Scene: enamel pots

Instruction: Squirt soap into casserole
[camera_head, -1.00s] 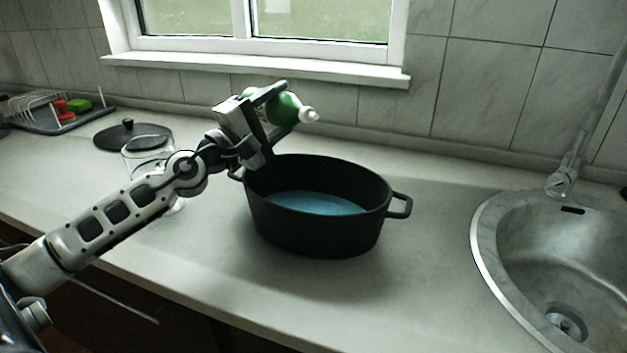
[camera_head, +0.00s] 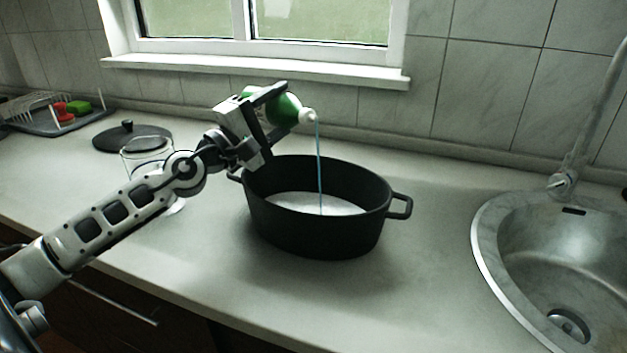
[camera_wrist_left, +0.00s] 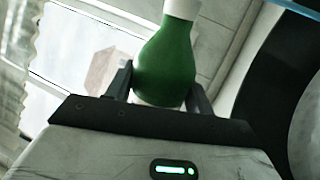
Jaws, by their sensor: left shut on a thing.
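My left gripper (camera_head: 268,106) is shut on a green soap bottle (camera_head: 283,109) with a white cap, above the back left of the casserole. The bottle is tilted with its cap to the right. A thin blue stream (camera_head: 319,165) runs from the cap down into the black oval casserole (camera_head: 315,230), which stands on the counter. The surface inside the casserole looks whitish. In the left wrist view the bottle (camera_wrist_left: 168,65) sits between the fingers (camera_wrist_left: 160,85), and a dark curved edge of the casserole (camera_wrist_left: 262,75) shows at right. My right gripper is out of view.
A black lid (camera_head: 130,137) lies at the left behind a clear glass jar (camera_head: 147,152), which my left arm partly covers. A dish rack (camera_head: 35,108) with red and green items is at far left. A steel sink (camera_head: 545,260) is at right. Counter right of the casserole is clear.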

